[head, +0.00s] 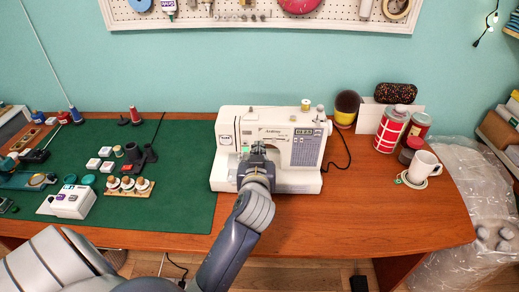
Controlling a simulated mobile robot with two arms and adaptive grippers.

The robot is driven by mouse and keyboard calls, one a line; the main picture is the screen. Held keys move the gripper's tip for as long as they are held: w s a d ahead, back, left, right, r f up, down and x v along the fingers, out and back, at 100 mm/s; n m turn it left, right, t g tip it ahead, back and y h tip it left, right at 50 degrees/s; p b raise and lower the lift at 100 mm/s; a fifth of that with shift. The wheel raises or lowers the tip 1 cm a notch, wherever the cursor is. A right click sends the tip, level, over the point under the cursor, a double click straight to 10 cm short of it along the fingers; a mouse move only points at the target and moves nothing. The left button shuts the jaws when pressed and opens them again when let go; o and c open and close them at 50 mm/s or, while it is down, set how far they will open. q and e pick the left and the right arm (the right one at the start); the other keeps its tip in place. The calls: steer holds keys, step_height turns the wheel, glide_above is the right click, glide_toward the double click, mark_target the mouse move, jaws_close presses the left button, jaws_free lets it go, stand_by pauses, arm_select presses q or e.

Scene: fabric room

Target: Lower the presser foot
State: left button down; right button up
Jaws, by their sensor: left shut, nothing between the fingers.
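The white sewing machine (290,133) stands upright on the wooden table, facing me. My left gripper (258,148) is at the front of the machine, by the needle area under its arm. Its fingers are shut with nothing seen between them. The gripper and wrist cover the presser foot and its lever, so I cannot see whether the foot is up or down. I cannot tell whether the fingers touch the machine. My right gripper is not in view.
A green mat (185,200) with spools, small boxes and tools covers the table's left side. A white mug (423,167), red-and-white cans (394,128) and a dark patterned case (395,93) stand at the right. The wooden table (350,215) is clear in front right of the machine.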

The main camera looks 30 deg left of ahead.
mark_target(260, 134)
arm_select(q)
steer(key=p+x, duration=0.1)
steer(key=x, duration=0.7)
steer(key=shift+w+a+r, duration=0.1)
steer(key=shift+a, duration=0.1)
step_height(260, 134, down, 4)
steer(key=shift+d+f+p, duration=0.1)
steer(key=shift+d+p, duration=0.05)
steer(key=shift+p, duration=0.2)
